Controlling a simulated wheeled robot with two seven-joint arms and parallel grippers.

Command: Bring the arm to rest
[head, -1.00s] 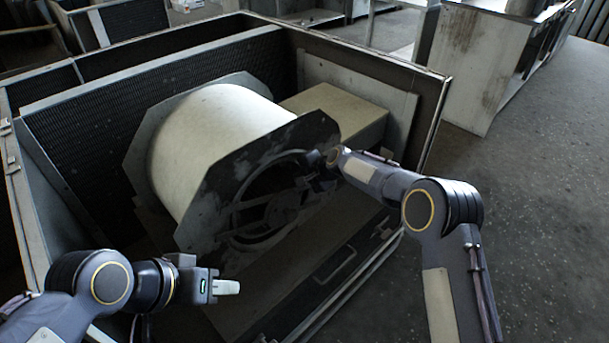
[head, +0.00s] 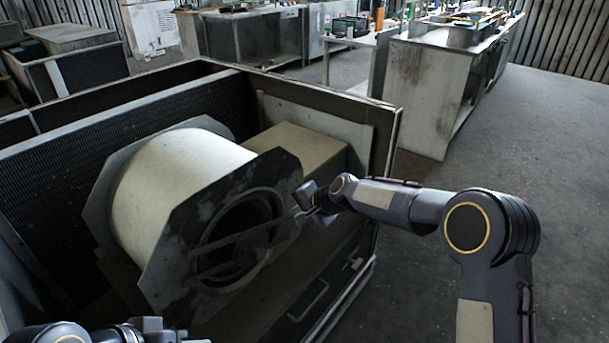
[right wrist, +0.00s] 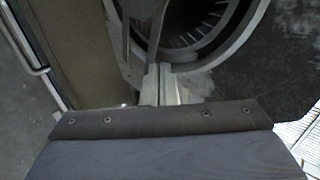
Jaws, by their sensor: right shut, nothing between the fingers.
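The blower housing (head: 175,170), a pale drum with dark plates at its ends, sits in the open metal cabinet (head: 385,150). The round opening (head: 240,228) in its near plate is crossed by struts. My right gripper (head: 300,214) is at the right edge of that plate. In the right wrist view the right gripper (right wrist: 160,84) is shut and empty, its fingers over the struts and the opening's rim. I cannot tell whether they touch. My left gripper is mostly cut off at the bottom left of the head view; its fingers do not show clearly.
A beige box (head: 300,145) stands behind the housing inside the cabinet. The cabinet's wall and front rail lie close under my right arm. The concrete floor (head: 540,150) to the right is clear up to a worn workbench (head: 430,95).

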